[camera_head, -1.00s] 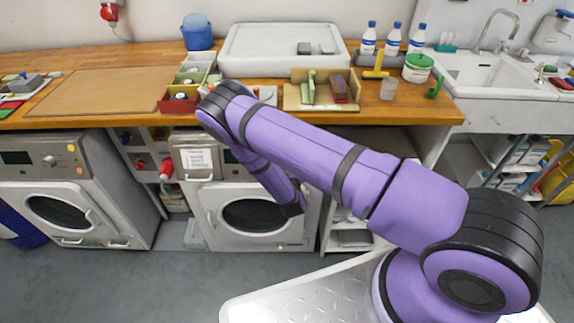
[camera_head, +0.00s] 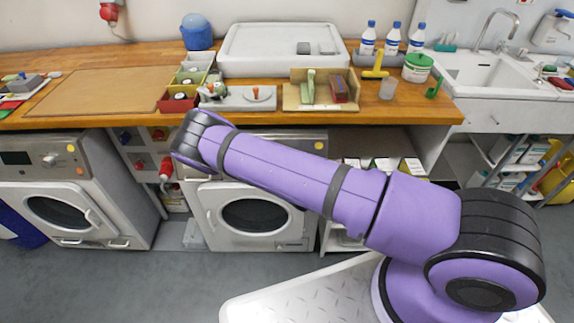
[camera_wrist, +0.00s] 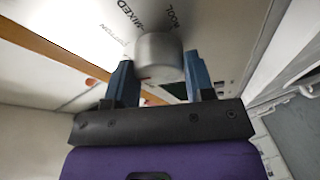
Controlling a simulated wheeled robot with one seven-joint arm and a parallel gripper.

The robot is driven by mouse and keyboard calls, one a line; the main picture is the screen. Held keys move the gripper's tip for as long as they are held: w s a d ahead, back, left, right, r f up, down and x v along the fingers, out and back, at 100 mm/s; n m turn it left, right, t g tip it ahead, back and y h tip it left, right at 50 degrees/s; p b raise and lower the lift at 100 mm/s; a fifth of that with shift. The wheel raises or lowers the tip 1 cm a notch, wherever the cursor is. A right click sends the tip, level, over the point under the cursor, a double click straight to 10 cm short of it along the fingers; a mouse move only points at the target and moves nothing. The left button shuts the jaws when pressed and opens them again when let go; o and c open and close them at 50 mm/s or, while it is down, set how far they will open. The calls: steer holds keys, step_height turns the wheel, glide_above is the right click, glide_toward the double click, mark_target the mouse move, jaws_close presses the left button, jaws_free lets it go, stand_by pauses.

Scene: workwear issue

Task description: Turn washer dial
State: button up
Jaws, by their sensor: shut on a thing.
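The washer dial (camera_wrist: 160,55) is a round grey knob on a pale panel, with printed words such as MIXED and WOOL around it. My gripper (camera_wrist: 160,76) has its two blue-grey fingers on either side of the dial, shut on it. In the head view, the washer (camera_head: 256,242) under the counter has a round dark door, and my purple arm covers much of its control panel. My gripper and the held dial are hidden behind the arm in that view. The angle of the dial's pointer is hard to read.
A second washer (camera_head: 62,212) with its own dial stands at the left. Open shelves (camera_head: 350,235) stand right of the middle washer. The grey floor in front is clear.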

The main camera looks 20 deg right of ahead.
steer(key=shift+d+n, duration=0.1)
steer(key=shift+n, duration=0.3)
steer(key=o, duration=0.9)
steer(key=shift+s, duration=0.1)
steer(key=s, duration=0.3)
steer(key=s+r, duration=0.1)
steer(key=s, duration=0.3)
steer(key=s+r, duration=0.1)
steer(key=s, duration=0.2)
steer(key=shift+s, duration=0.3)
steer(key=shift+w, duration=0.1)
